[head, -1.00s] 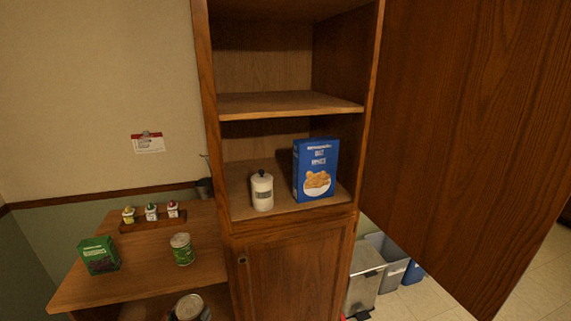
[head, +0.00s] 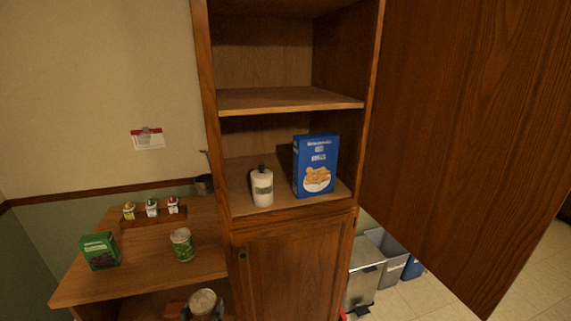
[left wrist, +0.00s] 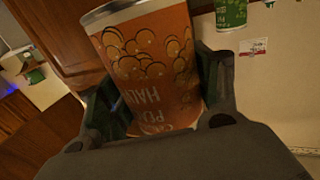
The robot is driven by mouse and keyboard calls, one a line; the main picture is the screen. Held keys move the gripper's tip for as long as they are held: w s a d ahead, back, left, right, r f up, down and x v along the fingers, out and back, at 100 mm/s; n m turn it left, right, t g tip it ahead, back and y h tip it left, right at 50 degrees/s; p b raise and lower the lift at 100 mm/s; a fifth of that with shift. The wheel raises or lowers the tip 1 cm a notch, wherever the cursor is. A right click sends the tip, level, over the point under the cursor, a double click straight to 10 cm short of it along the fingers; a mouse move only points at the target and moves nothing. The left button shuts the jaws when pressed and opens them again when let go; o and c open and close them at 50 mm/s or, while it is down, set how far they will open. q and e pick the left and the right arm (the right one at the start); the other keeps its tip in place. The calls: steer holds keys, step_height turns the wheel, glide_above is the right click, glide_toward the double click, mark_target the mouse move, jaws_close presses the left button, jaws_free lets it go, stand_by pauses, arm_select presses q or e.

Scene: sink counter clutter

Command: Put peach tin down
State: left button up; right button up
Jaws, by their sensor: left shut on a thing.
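The peach tin (left wrist: 150,55) has an orange label with pictured fruit and upside-down lettering, and it fills the middle of the left wrist view. My left gripper (left wrist: 160,100) is shut on it, with a dark green finger on each side. In the head view the tin's silver top (head: 203,301) shows at the bottom edge, in front of the low wooden counter (head: 135,277). The tin's lower part is out of that picture. Whether its base touches anything cannot be seen. My right gripper is in neither view.
A green can (head: 182,245) and a green box (head: 100,251) stand on the counter, with small bottles (head: 151,208) behind. The open cupboard holds a white jar (head: 262,187) and a blue box (head: 315,166). Bare wood lies around the green can. Bins (head: 367,275) stand right.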

arm_select(q)
steer(key=shift+w+d+r+n+y, duration=0.1)
steer(key=shift+d+r+n+y, duration=0.1)
steer(key=shift+d+y, duration=0.15)
steer(key=shift+w+d+r+n+y, duration=0.1)
steer(key=shift+d+n+y, duration=0.1)
steer(key=shift+d+y, duration=0.1)
steer(key=shift+f+b, duration=1.85)
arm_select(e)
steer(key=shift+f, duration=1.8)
arm_select(q)
steer(key=shift+r, duration=0.1)
steer(key=d+r+m+g+h, duration=0.2)
steer(key=d+r+m+h, duration=0.2)
steer(key=r, duration=0.6)
steer(key=s+d+r+m+g+h, duration=0.1)
steer(key=d+r+m+g+h, duration=0.1)
steer(key=d+r+m+h, duration=0.2)
steer(key=shift+d+r+h, duration=1.85)
steer(key=shift+d+r, duration=1.65)
steer(key=shift+r, duration=0.25)
steer(key=shift+s, duration=0.1)
